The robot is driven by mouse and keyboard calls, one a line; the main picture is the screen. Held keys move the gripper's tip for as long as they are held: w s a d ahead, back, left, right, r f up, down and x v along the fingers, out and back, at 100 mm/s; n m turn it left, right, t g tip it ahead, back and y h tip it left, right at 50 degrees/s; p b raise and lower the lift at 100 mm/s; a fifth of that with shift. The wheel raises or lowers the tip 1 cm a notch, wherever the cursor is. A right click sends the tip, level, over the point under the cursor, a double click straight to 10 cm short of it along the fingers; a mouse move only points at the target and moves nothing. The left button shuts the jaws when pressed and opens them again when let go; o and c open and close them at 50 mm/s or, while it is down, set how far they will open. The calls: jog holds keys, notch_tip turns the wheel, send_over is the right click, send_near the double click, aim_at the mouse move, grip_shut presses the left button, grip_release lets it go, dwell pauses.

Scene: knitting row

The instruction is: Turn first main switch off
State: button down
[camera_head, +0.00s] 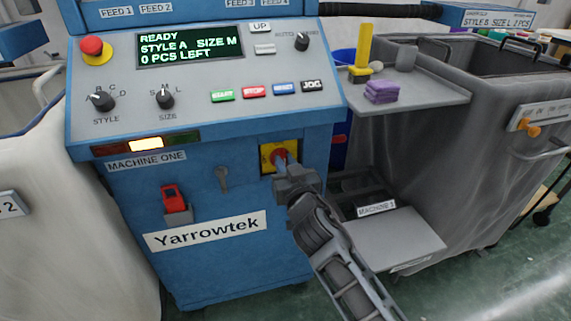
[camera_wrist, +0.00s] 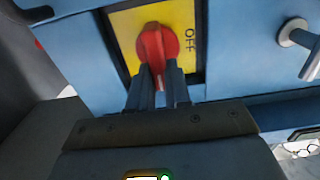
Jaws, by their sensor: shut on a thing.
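The main switch is a red rotary knob (camera_wrist: 153,43) on a yellow plate (camera_wrist: 122,30) marked OFF at its right side in the wrist view. In the head view the red knob (camera_head: 279,155) and its yellow plate (camera_head: 266,152) sit on the front of the blue machine (camera_head: 225,254) labelled MACHINE ONE. My gripper (camera_wrist: 158,78) is shut on the knob, its two fingers on either side of the knob's grip. It also shows in the head view (camera_head: 283,168), covering part of the knob. The knob's grip points roughly up and down in the wrist picture.
The machine's display (camera_head: 190,45) reads READY, STYLE A, SIZE M, 0 PCS LEFT. A grey shelf (camera_head: 425,95) juts out at right, beside a grey bin (camera_head: 478,150).

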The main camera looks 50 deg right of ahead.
jog(key=shift+w+a+f+n+p, duration=0.15)
jog(key=shift+a+f+n, duration=0.15)
jog(key=shift+n, duration=2.7)
jog(key=shift+w+a+f+n+p, duration=0.15)
jog(key=shift+a+f+n, duration=0.1)
jog(key=shift+n, duration=2.75)
jog(key=shift+w+a+f+n, duration=0.2)
jog(key=shift+f+n, duration=0.1)
jog(key=shift+n, duration=2.7)
jog(key=c, duration=1.1)
grip_release()
jog(key=shift+o, duration=0.2)
jog(key=shift+s, duration=0.15)
